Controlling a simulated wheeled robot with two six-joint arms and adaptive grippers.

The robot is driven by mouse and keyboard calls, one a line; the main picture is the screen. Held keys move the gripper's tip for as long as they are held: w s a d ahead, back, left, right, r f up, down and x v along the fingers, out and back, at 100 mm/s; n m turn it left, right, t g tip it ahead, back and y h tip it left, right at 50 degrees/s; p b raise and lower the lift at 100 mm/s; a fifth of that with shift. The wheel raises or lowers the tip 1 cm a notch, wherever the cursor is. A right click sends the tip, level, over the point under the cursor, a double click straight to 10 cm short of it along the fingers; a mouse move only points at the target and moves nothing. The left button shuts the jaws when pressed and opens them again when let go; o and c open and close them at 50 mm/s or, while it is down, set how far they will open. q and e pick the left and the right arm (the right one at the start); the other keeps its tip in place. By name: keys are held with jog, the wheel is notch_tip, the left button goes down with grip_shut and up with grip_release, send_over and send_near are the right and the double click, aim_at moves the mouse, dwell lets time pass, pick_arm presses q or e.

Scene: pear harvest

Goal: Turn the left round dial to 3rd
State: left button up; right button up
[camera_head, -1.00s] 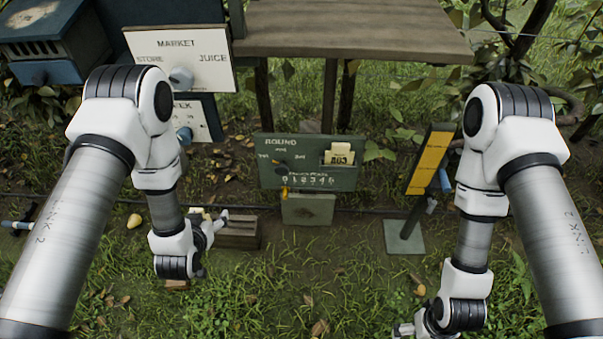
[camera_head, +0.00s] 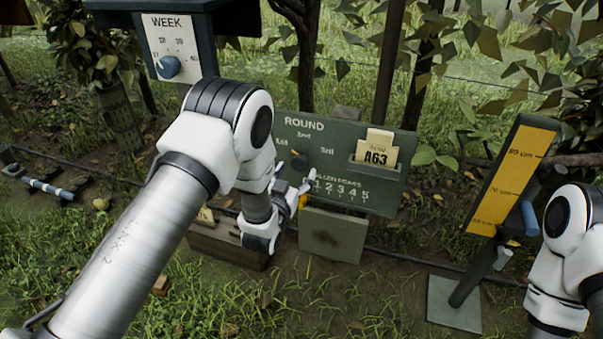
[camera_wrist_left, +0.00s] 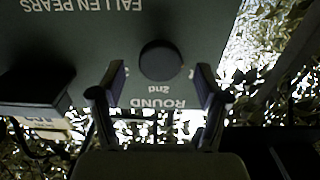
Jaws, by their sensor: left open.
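The green ROUND board (camera_head: 340,190) stands in the middle of the head view. Its dark round dial (camera_head: 299,163) sits at the board's left, below the labels 1st, 2nd and 3rd. A small orange mark shows at its upper left edge, but I cannot tell its exact setting. My left gripper (camera_head: 291,190) is just in front of and below the dial. In the left wrist view the board is upside down, and the black dial (camera_wrist_left: 160,61) lies between and beyond the open fingers (camera_wrist_left: 161,80). I see no contact.
A yellow height gauge (camera_head: 512,175) stands at right near my right arm. A WEEK panel with a blue knob (camera_head: 168,67) is at upper left. A wooden crate (camera_head: 225,243) lies below my left gripper.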

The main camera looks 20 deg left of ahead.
aim_at(299, 166)
pick_arm(q)
jog(key=w+b, duration=0.1)
jog(key=w, duration=0.2)
jog(key=shift+f, duration=0.15)
jog(key=shift+w, duration=0.45)
jog(key=c, duration=1.1)
jog(key=shift+c, duration=0.2)
pick_arm(e)
jog(key=shift+f, duration=0.85)
